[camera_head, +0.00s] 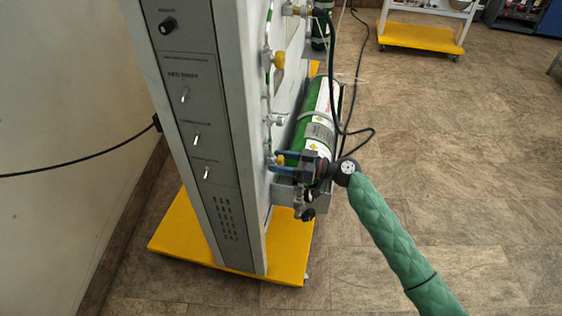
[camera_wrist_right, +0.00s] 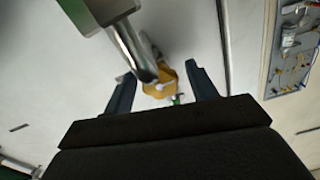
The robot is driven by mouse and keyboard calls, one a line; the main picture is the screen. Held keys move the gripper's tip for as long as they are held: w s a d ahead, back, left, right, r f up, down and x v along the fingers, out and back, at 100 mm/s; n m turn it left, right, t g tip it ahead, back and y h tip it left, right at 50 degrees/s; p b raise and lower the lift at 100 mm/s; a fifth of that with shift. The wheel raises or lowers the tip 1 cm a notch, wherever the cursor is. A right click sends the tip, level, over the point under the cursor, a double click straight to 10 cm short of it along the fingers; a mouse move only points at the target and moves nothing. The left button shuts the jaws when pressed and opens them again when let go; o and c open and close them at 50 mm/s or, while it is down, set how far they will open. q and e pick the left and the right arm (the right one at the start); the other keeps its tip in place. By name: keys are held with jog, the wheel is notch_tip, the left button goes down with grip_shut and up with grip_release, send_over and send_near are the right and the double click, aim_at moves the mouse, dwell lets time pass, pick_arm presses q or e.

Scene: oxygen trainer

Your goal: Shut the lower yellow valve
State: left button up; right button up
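The lower yellow valve (camera_head: 280,160) is a small yellow knob low on the right side of the grey panel cabinet. My right gripper (camera_head: 279,161) reaches it from the right, with its blue fingers pointing at the cabinet. In the right wrist view the yellow knob (camera_wrist_right: 161,83) shows between the tips of the open right gripper (camera_wrist_right: 160,70), with a visible gap on each side. How deep the knob sits between the fingers is hard to tell. The upper yellow valve (camera_head: 279,60) is higher on the same side. My left gripper is out of view.
A green gas cylinder (camera_head: 318,120) stands right behind my right gripper, with a dark hose (camera_head: 334,60) hanging near it. A silver fitting (camera_head: 276,119) sits above the lower valve. In the wrist view a metal tube (camera_wrist_right: 132,48) crosses close to the knob. Open floor lies to the right.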

aim_at(283, 162)
jog(key=shift+d, duration=0.1)
jog(key=b+v, duration=0.1)
jog(key=v, duration=0.5)
jog(key=shift+d+f, duration=0.1)
jog(key=shift+d, duration=0.05)
jog(key=shift+s+d, duration=0.25)
jog(key=shift+d, duration=0.4)
